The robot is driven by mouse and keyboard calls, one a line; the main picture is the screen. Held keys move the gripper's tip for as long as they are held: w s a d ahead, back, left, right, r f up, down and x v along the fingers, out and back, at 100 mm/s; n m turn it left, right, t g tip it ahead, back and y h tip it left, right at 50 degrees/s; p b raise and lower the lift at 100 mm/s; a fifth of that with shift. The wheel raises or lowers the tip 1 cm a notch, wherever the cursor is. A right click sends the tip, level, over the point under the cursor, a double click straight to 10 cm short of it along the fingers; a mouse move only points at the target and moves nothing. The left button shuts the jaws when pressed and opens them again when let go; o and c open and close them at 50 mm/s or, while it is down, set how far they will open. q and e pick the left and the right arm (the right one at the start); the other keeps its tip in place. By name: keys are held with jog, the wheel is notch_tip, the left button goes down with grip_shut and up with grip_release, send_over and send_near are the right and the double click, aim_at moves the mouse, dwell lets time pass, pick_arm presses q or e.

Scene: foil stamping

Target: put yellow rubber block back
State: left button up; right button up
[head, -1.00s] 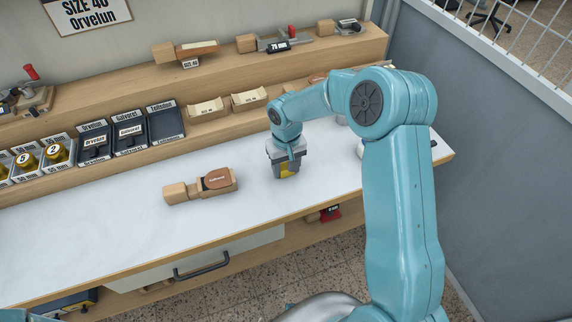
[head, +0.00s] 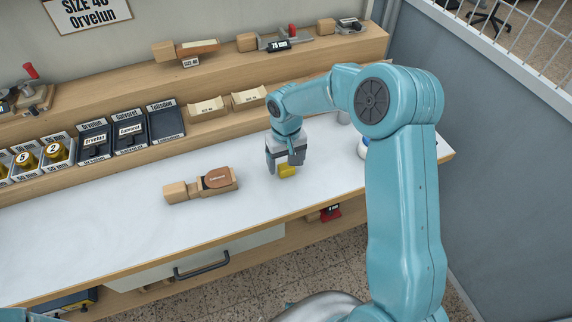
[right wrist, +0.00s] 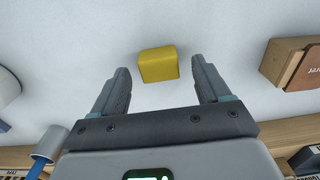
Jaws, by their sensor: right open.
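The yellow rubber block (head: 288,170) rests on the white worktop, just below my right gripper (head: 286,168) in the head view. In the right wrist view the yellow block (right wrist: 158,65) lies between and slightly beyond the two fingertips. The right gripper (right wrist: 158,75) is open, with clear space between each finger and the block. My left gripper is not in view.
A wooden block piece with a brown leather patch (head: 217,179) lies on the worktop (head: 120,230) left of the gripper. Black labelled trays (head: 130,131) and wooden holders (head: 207,106) line the back. A white round object (head: 362,148) stands right, partly hidden by my arm.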

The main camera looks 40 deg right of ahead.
aim_at(287, 166)
notch_tip(287, 166, up, 10)
jog(key=shift+r, duration=0.15)
dwell(0.3)
jog(key=shift+s, duration=0.15)
